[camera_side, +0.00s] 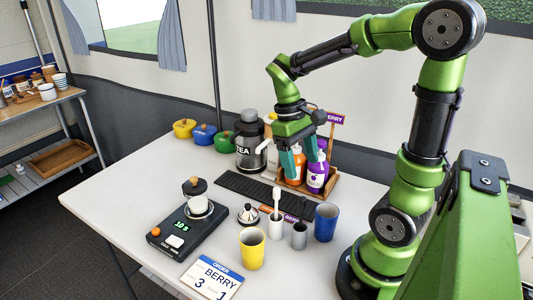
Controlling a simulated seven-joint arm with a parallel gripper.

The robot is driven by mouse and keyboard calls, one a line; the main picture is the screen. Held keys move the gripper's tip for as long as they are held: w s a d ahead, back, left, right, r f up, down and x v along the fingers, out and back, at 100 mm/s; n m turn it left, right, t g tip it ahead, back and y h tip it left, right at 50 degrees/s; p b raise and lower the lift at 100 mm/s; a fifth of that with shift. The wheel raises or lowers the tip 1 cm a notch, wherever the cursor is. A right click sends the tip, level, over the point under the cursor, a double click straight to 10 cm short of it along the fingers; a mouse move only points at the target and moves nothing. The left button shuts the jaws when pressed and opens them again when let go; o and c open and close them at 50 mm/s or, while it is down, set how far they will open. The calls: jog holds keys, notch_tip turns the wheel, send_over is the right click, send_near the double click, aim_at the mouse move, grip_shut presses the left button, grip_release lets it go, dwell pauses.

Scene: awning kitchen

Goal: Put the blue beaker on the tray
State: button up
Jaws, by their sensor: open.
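The blue beaker (326,222) stands upright on the white table, right of the small grey cup. A long black slatted tray (248,189) lies flat on the table behind the cups, and its surface looks bare. My gripper (304,172) points down with its teal fingers apart and nothing visibly between them. It hangs in front of the bottle rack, above and behind the blue beaker, apart from it.
A yellow cup (252,248), a small grey cup (299,236) and a white cup with a stirrer (276,226) stand near the beaker. A scale (187,232) sits at left. Bottles (318,175) stand in a wooden rack behind. An order card (212,277) lies in front.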

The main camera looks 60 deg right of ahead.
jog(key=g, duration=0.1)
jog(key=n, duration=0.1)
send_near(332, 234)
jog(key=shift+g, duration=0.3)
jog(key=f, duration=0.3)
jog(key=s+d+f, duration=0.1)
jog(key=f, duration=0.1)
jog(key=shift+f, duration=0.15)
jog(key=c, duration=0.9)
